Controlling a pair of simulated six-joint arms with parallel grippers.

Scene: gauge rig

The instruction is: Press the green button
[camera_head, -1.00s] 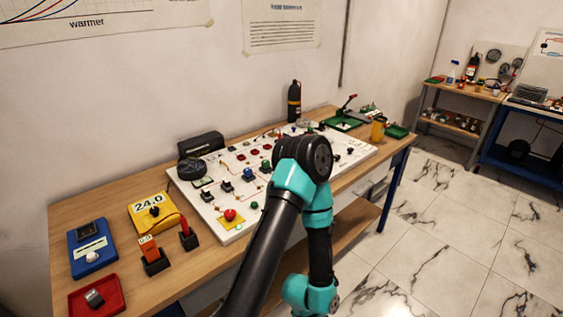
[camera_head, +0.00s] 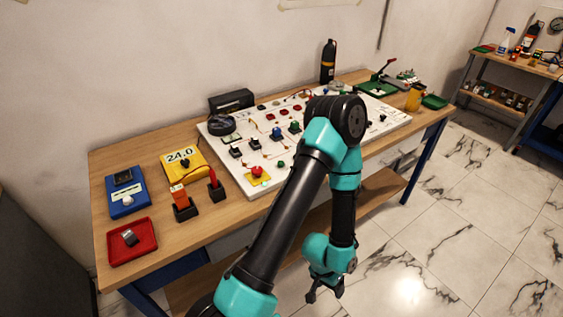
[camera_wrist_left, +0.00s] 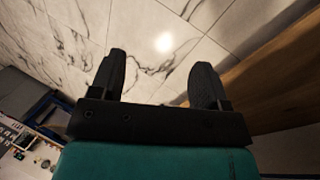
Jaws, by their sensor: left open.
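A white board (camera_head: 233,177) with many controls lies on the wooden workbench. A green-topped control (camera_head: 295,126) sits on a dark base near the board's middle, just left of my arm's elbow. A smaller green piece (camera_head: 281,164) sits near the board's front edge. I cannot tell which of these is the green button. My left gripper (camera_head: 325,293) hangs low in front of the bench, over the floor and well away from the board. In the left wrist view its two fingers (camera_wrist_left: 160,68) are apart with nothing between them. My arm hides part of the board.
A red button on a yellow base (camera_head: 257,172) is at the board's front left. A yellow meter (camera_head: 186,159), a blue box (camera_head: 127,194) and a red tray (camera_head: 132,242) stand left of the board. A black bottle (camera_head: 328,62) stands behind. The floor ahead is clear.

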